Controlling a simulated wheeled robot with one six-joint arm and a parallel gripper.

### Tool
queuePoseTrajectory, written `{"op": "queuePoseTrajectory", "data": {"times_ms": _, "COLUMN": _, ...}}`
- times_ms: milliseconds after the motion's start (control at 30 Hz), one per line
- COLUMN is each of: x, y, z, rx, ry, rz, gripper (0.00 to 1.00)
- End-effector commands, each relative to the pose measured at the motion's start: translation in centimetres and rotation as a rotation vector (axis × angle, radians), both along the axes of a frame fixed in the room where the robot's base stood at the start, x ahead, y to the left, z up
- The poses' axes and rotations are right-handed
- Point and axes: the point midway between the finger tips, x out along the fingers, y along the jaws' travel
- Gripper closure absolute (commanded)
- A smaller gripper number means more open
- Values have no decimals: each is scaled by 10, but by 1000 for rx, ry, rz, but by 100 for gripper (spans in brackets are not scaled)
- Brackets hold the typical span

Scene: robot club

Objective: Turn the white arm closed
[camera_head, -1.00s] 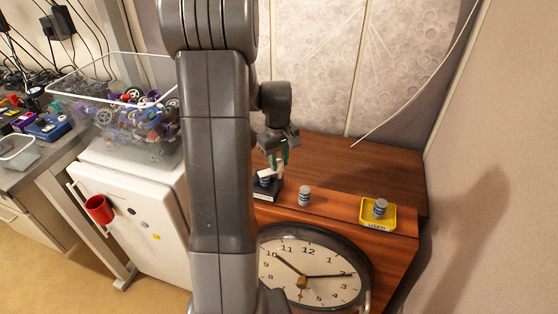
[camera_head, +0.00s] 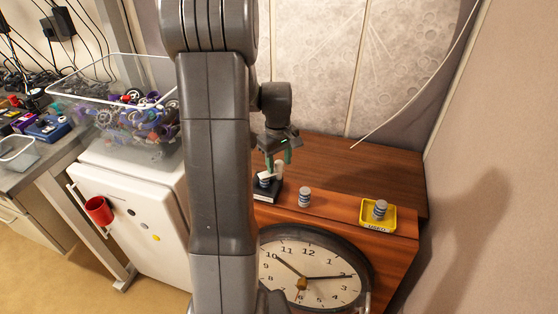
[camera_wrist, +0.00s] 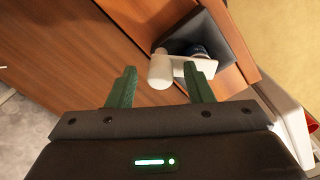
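The white arm (camera_head: 278,171) sits on a small black holder (camera_head: 263,194) on the wooden cabinet. In the wrist view the white arm (camera_wrist: 161,70) has a rounded white end, and its bar runs right across the dark holder (camera_wrist: 217,48). A dark blue striped piece (camera_wrist: 197,50) sits in the holder beside the bar. My gripper (camera_head: 279,167) is open above the holder. In the wrist view its green fingers lie on either side of the rounded end, with a gap on the left. The right fingertip is close to the bar; I cannot tell whether they touch.
A striped grey cylinder (camera_head: 305,197) stands at the cabinet's front edge. Another stands in a yellow tray (camera_head: 368,222) to the right. A round clock (camera_head: 335,262) is at the cabinet's front. A white fridge (camera_head: 125,215) is left. The cabinet top behind is clear.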

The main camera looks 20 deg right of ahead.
Motion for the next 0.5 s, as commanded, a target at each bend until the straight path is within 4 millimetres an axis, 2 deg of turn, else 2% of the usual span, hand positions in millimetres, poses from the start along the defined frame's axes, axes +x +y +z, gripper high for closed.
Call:
{"op": "queuePoseTrajectory", "data": {"times_ms": 133, "x": 0, "y": 0, "z": 2, "rx": 0, "ry": 0, "rz": 0, "gripper": 53}}
{"op": "queuePoseTrajectory", "data": {"times_ms": 267, "x": 0, "y": 0, "z": 16, "rx": 0, "ry": -2, "rz": -1, "gripper": 53}}
{"op": "queuePoseTrajectory", "data": {"times_ms": 500, "x": 0, "y": 1, "z": 70, "rx": -2, "ry": -5, "rz": 0, "gripper": 53}}
